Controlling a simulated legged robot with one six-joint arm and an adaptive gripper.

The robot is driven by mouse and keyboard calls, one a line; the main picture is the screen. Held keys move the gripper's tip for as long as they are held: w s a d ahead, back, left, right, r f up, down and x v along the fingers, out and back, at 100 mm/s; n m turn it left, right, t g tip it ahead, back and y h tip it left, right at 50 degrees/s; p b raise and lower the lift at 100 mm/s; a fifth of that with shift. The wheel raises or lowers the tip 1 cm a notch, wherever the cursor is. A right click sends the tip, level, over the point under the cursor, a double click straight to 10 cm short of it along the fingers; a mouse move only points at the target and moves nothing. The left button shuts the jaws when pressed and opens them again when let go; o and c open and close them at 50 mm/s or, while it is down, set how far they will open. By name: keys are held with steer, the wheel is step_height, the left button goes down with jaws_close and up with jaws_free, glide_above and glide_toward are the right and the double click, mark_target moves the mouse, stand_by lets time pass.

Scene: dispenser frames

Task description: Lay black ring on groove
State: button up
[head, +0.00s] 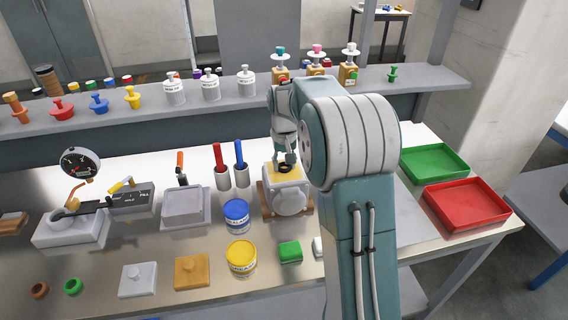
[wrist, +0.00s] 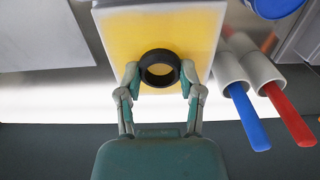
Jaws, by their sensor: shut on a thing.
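The black ring (wrist: 160,53) is held between the two fingertips of my gripper (wrist: 159,76) in the wrist view. It lies in front of a yellow square face with a white border (wrist: 190,28). In the head view my gripper (head: 284,160) points down over the white block with the yellow top (head: 272,179), and the dark ring (head: 291,170) shows at that top. I cannot tell whether the ring touches the yellow face. No groove can be made out; the ring and fingers may cover it.
Blue (head: 236,215) and yellow (head: 241,255) cans stand left of the block. Two cups with red (head: 219,155) and blue (head: 239,153) handled tools stand behind them. Green (head: 434,162) and red (head: 466,203) trays lie at the right. A shelf (head: 215,108) runs along the back.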

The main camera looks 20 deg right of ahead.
steer(key=o, duration=0.8)
steer(key=shift+a+f, duration=0.1)
steer(key=shift+a, duration=0.05)
steer(key=shift+c, duration=0.2)
step_height(320, 180, up, 12)
steer(key=s+a+r+t, duration=0.1)
steer(key=s+a+r, duration=0.25)
steer(key=s, duration=0.25)
steer(key=s+a+f+t, duration=0.1)
steer(key=s+a, duration=0.1)
steer(key=s, duration=0.6)
steer(key=s+a+f+n+t, duration=0.1)
steer(key=s+a+t, duration=0.1)
steer(key=s, duration=0.6)
steer(key=s+a+f+n+t, duration=0.1)
steer(key=s+a+f, duration=0.1)
steer(key=s, duration=0.6)
steer(key=shift+a+t, duration=0.3)
steer(key=shift+a, duration=0.45)
